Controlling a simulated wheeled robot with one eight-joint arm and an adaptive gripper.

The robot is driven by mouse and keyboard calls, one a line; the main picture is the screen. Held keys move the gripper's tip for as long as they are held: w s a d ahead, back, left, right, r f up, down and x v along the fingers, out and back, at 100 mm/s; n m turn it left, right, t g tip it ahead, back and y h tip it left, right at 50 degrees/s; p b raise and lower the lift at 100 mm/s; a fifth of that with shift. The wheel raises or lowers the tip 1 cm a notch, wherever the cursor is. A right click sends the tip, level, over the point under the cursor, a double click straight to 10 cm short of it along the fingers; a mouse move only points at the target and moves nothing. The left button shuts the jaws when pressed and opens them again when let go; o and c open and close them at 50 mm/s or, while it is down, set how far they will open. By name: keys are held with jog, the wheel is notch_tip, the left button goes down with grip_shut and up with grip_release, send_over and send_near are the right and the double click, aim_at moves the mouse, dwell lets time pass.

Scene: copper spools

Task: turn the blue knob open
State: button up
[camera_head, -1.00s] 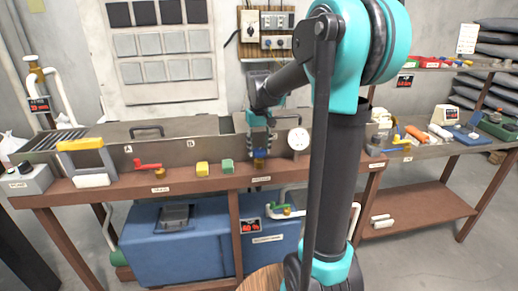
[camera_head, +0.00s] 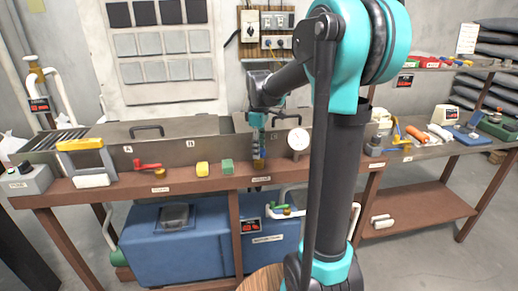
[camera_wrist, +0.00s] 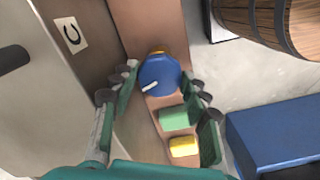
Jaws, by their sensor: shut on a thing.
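The blue knob (camera_wrist: 158,77) with a white pointer mark sits on a brass fitting (camera_wrist: 158,51) on the brown ledge. In the wrist view the white mark points to the lower left. My gripper (camera_wrist: 164,79) has its fingers on either side of the knob and is shut on it. In the head view my gripper (camera_head: 257,148) reaches down at the ledge, below the panel and left of a round white gauge (camera_head: 298,139). There the fingers largely hide the knob, and the brass fitting (camera_head: 259,164) shows below them.
A green block (camera_head: 227,167) and a yellow block (camera_head: 202,169) sit on the ledge (camera_head: 125,189) left of my gripper. A red-handled valve (camera_head: 150,167) is farther left. A blue tank (camera_head: 165,252) stands below. A wooden barrel (camera_wrist: 250,22) shows in the wrist view.

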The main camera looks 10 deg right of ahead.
jog(key=n, duration=0.5)
jog(key=shift+n, duration=2.4)
jog(key=o, duration=1.1)
jog(key=shift+o, duration=0.2)
jog(key=shift+r, duration=0.1)
jog(key=shift+r, duration=3.9)
jog(key=shift+s, duration=0.15)
